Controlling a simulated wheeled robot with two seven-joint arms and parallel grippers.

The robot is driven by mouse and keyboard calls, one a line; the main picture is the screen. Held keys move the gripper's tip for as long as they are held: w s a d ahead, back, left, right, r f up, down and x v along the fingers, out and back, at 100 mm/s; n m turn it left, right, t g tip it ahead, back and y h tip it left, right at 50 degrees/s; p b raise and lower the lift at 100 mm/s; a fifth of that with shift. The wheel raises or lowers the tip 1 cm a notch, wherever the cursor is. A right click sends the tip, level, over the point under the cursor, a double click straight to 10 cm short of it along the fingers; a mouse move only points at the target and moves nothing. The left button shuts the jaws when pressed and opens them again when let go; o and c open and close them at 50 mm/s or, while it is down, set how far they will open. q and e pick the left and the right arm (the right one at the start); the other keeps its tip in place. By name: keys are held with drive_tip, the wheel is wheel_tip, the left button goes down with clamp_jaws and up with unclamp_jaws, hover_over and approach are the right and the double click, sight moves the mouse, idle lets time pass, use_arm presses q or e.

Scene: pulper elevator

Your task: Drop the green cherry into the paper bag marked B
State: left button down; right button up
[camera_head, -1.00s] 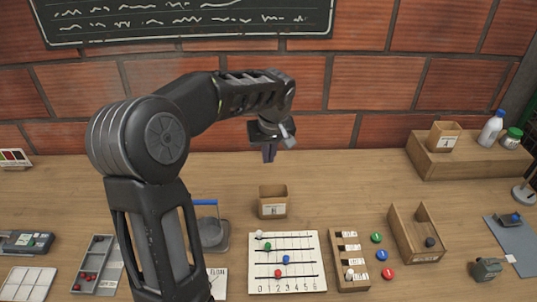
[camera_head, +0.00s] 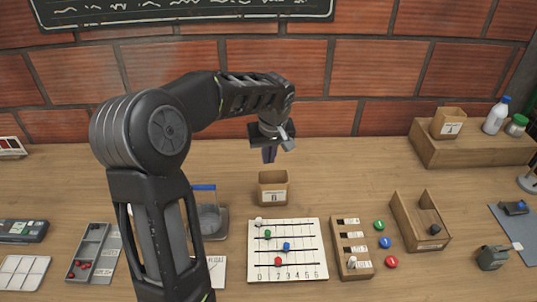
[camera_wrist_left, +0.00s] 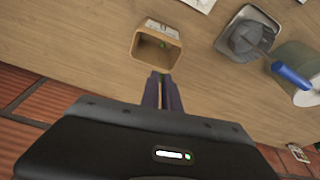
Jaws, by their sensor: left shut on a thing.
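My left gripper (camera_head: 269,154) is above and behind the small brown paper bag (camera_head: 273,188), fingers pointing down, apart from it. The bag stands upright and open on the table, with a small label that I cannot read surely. In the left wrist view the bag (camera_wrist_left: 137,46) lies just beyond the fingertips, and a small green spot (camera_wrist_left: 163,45) shows inside it. My right gripper is not in view.
A second paper bag (camera_head: 447,123) stands on a wooden block (camera_head: 470,152) at the right. A marked board (camera_head: 287,270) with coloured beads lies in front of the nearer bag. A grey device with a blue handle (camera_head: 204,187) stands left of it. Table around the bag's right is clear.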

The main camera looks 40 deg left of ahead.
use_arm(q)
drive_tip(key=c, duration=1.5)
unclamp_jaws()
drive_tip(key=shift+r, duration=0.1)
drive_tip(key=b+v, duration=0.1)
drive_tip(key=v, duration=0.6)
drive_tip(key=shift+d+r, duration=0.1)
drive_tip(key=shift+r, duration=0.25)
drive_tip(key=shift+s, duration=0.1)
